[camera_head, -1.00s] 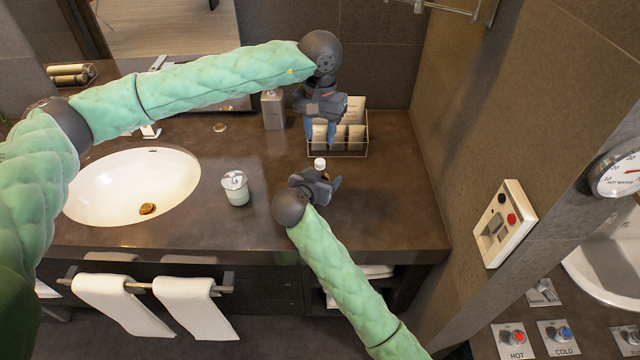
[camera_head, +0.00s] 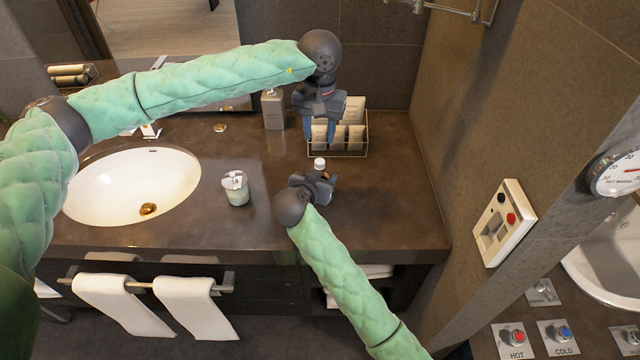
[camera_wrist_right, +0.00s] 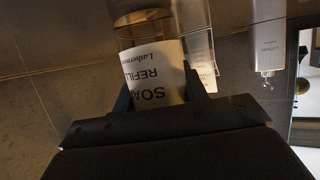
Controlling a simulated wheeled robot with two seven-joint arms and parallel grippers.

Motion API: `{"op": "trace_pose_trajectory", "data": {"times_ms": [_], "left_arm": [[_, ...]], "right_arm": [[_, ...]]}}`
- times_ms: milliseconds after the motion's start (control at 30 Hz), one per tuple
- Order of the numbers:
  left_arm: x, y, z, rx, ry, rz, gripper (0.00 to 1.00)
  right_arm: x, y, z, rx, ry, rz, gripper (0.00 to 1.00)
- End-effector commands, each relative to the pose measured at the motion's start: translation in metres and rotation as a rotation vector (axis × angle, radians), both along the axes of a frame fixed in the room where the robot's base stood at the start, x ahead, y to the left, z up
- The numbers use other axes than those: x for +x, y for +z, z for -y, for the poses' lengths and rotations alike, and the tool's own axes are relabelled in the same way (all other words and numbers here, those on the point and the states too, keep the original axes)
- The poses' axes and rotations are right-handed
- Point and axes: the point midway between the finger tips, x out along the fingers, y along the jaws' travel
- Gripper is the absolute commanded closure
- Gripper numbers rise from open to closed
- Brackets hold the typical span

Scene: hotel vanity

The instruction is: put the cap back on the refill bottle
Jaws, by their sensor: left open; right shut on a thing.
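The refill bottle is upright on the counter; its label, reading SOAP REFILL, shows upside down in the right wrist view (camera_wrist_right: 150,75). My right gripper (camera_head: 320,182) is shut on the bottle, with a finger on either side. In the head view the gripper hides most of the bottle. A small white cap-like piece (camera_head: 319,163) shows at its top; I cannot tell whether it is seated. My left gripper (camera_head: 320,132) is open, fingers pointing down, beyond and above that white top, and looks empty.
A wire rack of cards (camera_head: 352,148) stands behind my left gripper, with a pump bottle (camera_head: 272,112) to its left. A lidded jar (camera_head: 236,188) stands left of my right gripper, beside the sink (camera_head: 120,185). The counter's right side (camera_head: 405,215) is clear.

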Motion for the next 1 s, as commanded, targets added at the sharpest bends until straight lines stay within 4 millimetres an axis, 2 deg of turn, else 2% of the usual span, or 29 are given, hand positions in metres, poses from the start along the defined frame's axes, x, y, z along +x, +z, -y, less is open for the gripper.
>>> {"op": "trace_pose_trajectory", "data": {"times_ms": [1000], "left_arm": [[-0.0012,-0.0004,0.0002,-0.002,1.433,0.0,0.59]], "right_arm": [[0.0001,0.0005,-0.0001,0.0,0.0,0.001,1.0]]}}
